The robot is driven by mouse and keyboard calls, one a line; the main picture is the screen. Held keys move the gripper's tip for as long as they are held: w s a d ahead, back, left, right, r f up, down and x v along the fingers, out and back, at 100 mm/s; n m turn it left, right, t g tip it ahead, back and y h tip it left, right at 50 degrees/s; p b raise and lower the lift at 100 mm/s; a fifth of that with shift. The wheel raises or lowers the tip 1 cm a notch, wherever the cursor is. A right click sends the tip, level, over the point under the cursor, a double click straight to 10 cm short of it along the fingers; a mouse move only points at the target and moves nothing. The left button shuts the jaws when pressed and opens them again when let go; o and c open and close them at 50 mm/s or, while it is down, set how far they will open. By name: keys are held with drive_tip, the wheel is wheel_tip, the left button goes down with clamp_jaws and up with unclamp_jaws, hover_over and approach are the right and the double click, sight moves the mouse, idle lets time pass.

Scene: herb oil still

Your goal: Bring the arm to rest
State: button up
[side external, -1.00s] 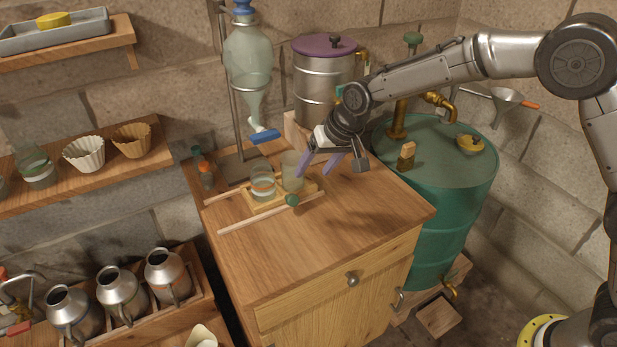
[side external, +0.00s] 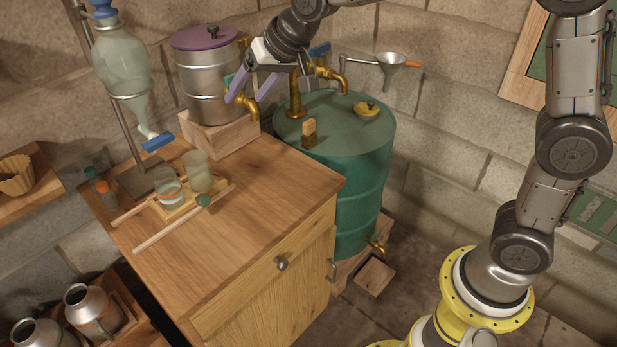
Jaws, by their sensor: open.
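My gripper (side external: 247,100) is at the upper middle of the side external view. Its purple fingers are spread apart, with nothing between them. It is raised above the wooden cabinet top (side external: 250,190), in front of the steel pot with the purple lid (side external: 205,80) and its brass tap. Whether a finger touches the pot or tap cannot be told. Part of my arm is cut off by the top edge of the picture.
A glass separating funnel (side external: 122,68) hangs on a stand at left. Two glass vessels (side external: 197,172) stand on a small wooden tray between wooden rails. A green drum (side external: 345,175) with brass pipes stands right of the cabinet. A metal funnel (side external: 390,65) is at the wall.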

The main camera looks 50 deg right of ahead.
drive_tip(key=s+d+r+h, duration=0.1)
drive_tip(key=s+d+r, duration=0.25)
drive_tip(key=s, duration=0.55)
drive_tip(key=s+d+r, duration=0.2)
drive_tip(key=s+d, duration=0.3)
drive_tip(key=s, duration=0.5)
drive_tip(key=s+d+f+n, duration=0.1)
drive_tip(key=s+f, duration=0.3)
drive_tip(key=s, duration=0.3)
drive_tip(key=s+d+f+n+g, duration=0.1)
drive_tip(key=s+f, duration=0.3)
drive_tip(key=s, duration=0.2)
drive_tip(key=shift+s+f+h, duration=0.35)
drive_tip(key=shift+h, duration=0.05)
